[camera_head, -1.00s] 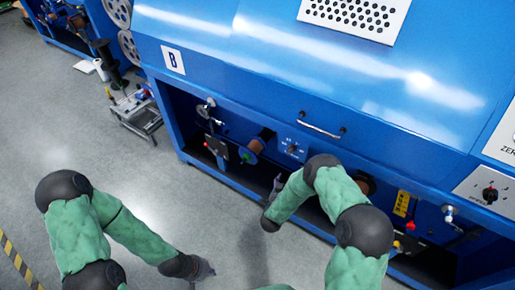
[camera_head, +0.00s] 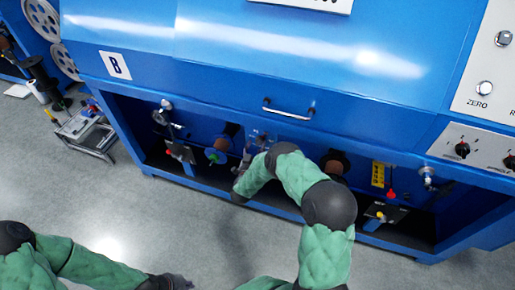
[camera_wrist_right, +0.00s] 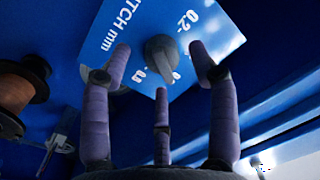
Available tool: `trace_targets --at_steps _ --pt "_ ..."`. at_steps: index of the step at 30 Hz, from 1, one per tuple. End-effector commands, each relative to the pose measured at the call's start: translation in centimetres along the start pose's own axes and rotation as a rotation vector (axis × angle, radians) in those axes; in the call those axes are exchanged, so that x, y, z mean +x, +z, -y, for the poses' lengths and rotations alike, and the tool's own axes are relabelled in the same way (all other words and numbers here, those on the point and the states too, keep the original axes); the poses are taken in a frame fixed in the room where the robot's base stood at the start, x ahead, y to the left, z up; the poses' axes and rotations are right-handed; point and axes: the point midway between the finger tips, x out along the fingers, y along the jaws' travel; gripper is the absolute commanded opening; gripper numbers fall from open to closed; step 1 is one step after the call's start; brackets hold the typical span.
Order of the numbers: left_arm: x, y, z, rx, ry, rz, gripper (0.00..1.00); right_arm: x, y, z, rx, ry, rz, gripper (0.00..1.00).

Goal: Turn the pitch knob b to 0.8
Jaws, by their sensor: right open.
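The pitch knob (camera_wrist_right: 160,53) is a grey knob on a blue panel (camera_wrist_right: 128,24) printed "PITCH mm", seen in the right wrist view. Numbers including "0.2" stand beside it; the knob's pointer setting is unclear. My right gripper (camera_wrist_right: 160,72) is open, its three purple fingers spread around the knob's front with no clear contact. In the head view my right gripper (camera_head: 249,156) is at the panel below the cabinet handle, and largely covers the knob. My left gripper (camera_head: 176,283) is low at the bottom edge, over the floor; its fingers are too unclear to read.
A copper spool (camera_wrist_right: 18,92) is left of the panel in the wrist view. The blue cabinet (camera_head: 260,60) overhangs the recess. A metal handle (camera_head: 288,113) sticks out above the panel. A small cart (camera_head: 88,130) stands left. The floor in front is clear.

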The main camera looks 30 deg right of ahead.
Motion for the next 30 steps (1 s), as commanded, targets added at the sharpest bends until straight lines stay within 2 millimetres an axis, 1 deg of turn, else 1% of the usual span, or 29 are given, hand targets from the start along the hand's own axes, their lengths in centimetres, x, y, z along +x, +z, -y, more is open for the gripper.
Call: trace_targets --at_steps 3,6,15,17,18,21,30 --pt "0.5 0.0 0.2 0.0 0.0 0.0 0.0 1.1 0.1 0.0 -0.001 -0.001 -0.001 0.6" --pt "0.6 0.0 0.2 0.0 0.0 0.0 0.0 1.5 0.1 0.0 -0.001 -0.002 0.001 0.6" --pt "0.6 -0.1 0.2 0.0 0.0 0.0 0.0 1.7 0.0 0.1 -0.001 -0.002 0.001 0.6" --pt "0.6 0.0 0.2 0.0 0.0 0.0 0.0 1.7 0.0 0.1 -0.001 -0.002 0.001 0.43" --pt "0.6 0.0 0.2 0.0 0.0 0.0 0.0 1.7 0.0 0.1 -0.001 -0.002 0.001 0.32" --pt "0.6 0.0 0.2 0.0 0.0 0.0 0.0 1.7 0.0 0.1 -0.001 -0.002 0.002 0.06" --pt "0.6 0.0 0.2 0.0 0.0 0.0 0.0 1.6 0.1 0.1 0.0 -0.003 0.005 0.05"
